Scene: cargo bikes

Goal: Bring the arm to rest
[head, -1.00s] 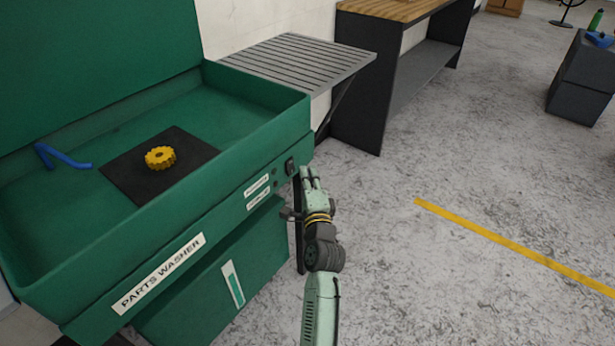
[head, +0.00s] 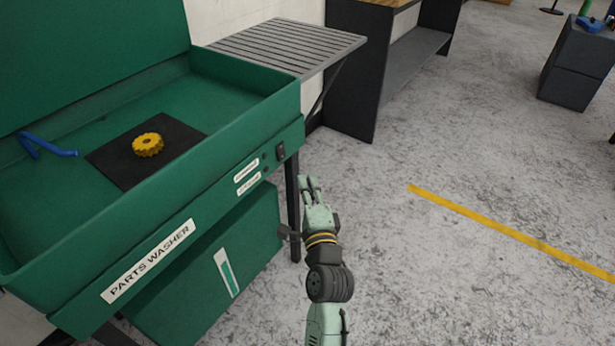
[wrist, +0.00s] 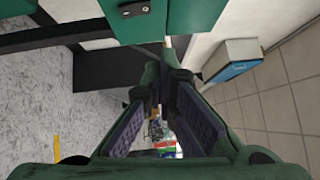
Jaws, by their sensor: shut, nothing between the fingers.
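My gripper (head: 312,190) is pale green and held in front of the parts washer's right front corner in the head view, apart from the washer and over the open floor. It holds nothing. In the wrist view its fingers (wrist: 168,85) reach away from the camera with dark pads facing each other. The green parts washer (head: 225,235) fills the left of the head view. The washer's rocker switch (head: 281,152) is on its front near the right end.
A yellow gear (head: 148,145) lies on a black mat (head: 120,172) in the basin, with a blue bent tube (head: 48,147) to its left. A slatted rack (head: 290,45) and a dark workbench (head: 350,75) stand beyond. Grey floor (head: 440,260) with a yellow line (head: 510,232) is clear on the right.

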